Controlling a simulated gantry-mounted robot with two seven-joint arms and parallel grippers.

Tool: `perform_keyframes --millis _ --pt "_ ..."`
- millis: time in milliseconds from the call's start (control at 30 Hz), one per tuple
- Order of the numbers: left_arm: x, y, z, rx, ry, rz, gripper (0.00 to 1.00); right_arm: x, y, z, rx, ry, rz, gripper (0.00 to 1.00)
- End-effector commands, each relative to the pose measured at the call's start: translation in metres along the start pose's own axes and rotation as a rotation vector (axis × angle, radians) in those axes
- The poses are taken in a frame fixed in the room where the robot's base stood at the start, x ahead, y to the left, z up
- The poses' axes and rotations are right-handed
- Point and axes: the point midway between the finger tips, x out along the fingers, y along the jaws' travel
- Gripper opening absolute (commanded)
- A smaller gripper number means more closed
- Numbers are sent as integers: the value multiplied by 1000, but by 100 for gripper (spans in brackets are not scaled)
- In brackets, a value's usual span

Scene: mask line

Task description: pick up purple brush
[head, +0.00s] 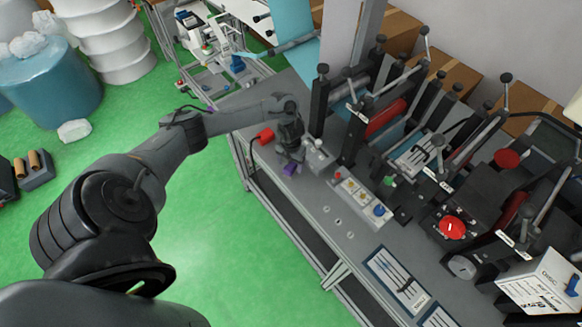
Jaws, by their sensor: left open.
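A small purple object (290,169), which looks like the purple brush, shows at the near left edge of the grey machine table (340,228). My left gripper (292,160) is at the end of my left arm and points down right at it, with the jaws open. The fingers are small and dark here, so I cannot tell whether they touch the brush or are around it. Part of the brush is hidden by the gripper. My right gripper is not in view.
A red cylinder (265,136) sticks out at the table edge left of the gripper. A button panel (360,199) and a grey box (318,156) are close on the right. Machine posts and rollers stand behind. Green floor (215,235) is clear in front.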

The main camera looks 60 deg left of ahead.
Motion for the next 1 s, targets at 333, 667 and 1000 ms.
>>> perform_keyframes --millis 333,667,1000 --pt "20 0 1 1 -2 0 74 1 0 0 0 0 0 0" --pt "19 0 1 0 -2 0 42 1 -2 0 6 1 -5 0" --pt "19 0 1 0 -2 0 13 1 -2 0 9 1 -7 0"
